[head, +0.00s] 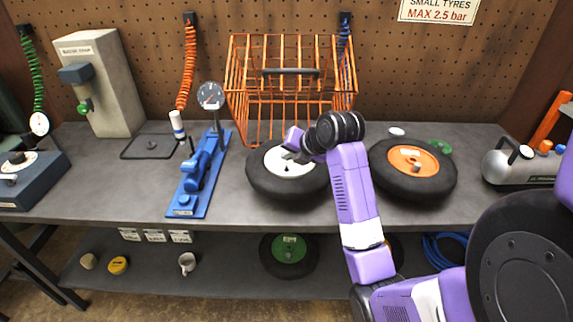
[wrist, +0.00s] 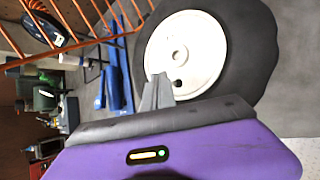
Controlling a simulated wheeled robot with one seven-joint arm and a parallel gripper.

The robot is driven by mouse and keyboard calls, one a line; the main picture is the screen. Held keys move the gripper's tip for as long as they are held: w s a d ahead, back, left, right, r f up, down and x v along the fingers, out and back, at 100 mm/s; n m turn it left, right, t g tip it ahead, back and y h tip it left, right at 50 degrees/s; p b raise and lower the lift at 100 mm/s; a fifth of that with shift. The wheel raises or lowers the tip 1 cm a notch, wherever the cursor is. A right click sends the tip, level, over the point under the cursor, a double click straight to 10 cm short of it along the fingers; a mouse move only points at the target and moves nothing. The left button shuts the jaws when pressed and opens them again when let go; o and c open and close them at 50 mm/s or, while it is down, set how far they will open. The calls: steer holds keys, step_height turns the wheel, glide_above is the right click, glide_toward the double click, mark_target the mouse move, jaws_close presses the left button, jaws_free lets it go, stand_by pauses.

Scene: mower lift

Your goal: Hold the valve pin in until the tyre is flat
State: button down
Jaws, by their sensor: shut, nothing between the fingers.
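The black tyre with a white hub (head: 284,190) lies flat on the bench, in front of the orange wire basket. In the wrist view its white hub (wrist: 187,35) fills the upper middle, with a small dark spot near the hub's edge; I cannot tell for certain whether that is the valve. My gripper (head: 287,155) is over the far side of the hub. In the wrist view its shut fingers (wrist: 158,80) hold nothing, and their tips are at the hub's edge, beside the dark spot. Contact cannot be told. The valve pin is too small to make out.
The orange wire basket (head: 291,85) stands close behind the tyre. A blue stand with a gauge (head: 210,96) is to the left. A tyre with an orange hub (head: 413,184) lies to the right, with a grey air tank (head: 508,166) beyond it.

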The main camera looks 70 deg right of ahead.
mark_target(288, 172)
step_height(288, 172, up, 5)
steer(key=p, duration=0.4)
stand_by(1.2)
